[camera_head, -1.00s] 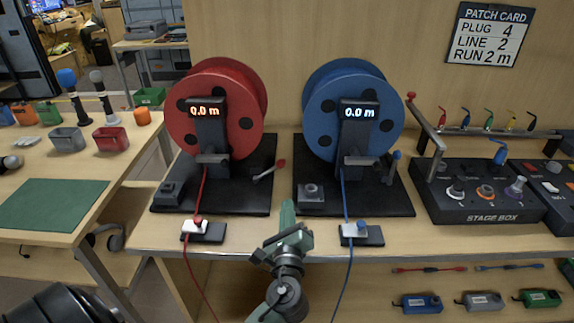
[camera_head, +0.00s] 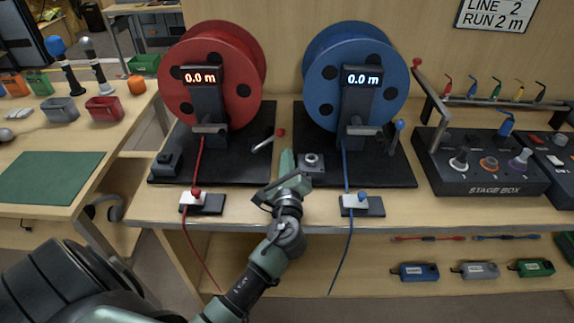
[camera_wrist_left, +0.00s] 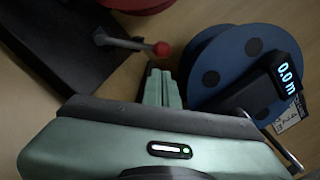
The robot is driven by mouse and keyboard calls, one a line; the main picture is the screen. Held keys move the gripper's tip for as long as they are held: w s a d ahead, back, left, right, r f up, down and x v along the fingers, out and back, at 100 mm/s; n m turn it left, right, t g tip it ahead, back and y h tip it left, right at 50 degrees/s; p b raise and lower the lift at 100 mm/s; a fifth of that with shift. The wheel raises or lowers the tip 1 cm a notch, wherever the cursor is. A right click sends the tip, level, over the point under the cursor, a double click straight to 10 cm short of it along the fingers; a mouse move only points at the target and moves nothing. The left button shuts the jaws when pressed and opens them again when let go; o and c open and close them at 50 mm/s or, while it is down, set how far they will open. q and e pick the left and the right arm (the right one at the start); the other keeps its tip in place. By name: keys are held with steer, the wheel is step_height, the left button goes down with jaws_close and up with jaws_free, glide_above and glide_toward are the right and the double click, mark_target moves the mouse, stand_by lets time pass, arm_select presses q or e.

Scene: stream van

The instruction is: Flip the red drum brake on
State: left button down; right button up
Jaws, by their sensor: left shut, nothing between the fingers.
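The red drum (camera_head: 208,75) stands on a black base (camera_head: 225,165), with a display reading 0.0 m. Its brake lever (camera_head: 264,144) is a grey handle with a red knob (camera_head: 281,132), leaning right at the base's right edge. My left gripper (camera_head: 287,158) is shut and empty, pointing away from me in the gap between the two drum bases, just in front of the red knob. I see no contact between them. My right gripper is not in view.
The blue drum (camera_head: 355,75) stands close on the right, with a black box (camera_head: 312,162) on its base near my left gripper. The stage box (camera_head: 480,165) is further right.

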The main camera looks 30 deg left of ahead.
mark_target(277, 135)
arm_select(q)
steer(key=x, duration=0.5)
steer(key=shift+w+a, duration=0.1)
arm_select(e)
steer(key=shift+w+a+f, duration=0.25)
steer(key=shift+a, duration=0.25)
arm_select(q)
steer(key=shift+r, duration=0.1)
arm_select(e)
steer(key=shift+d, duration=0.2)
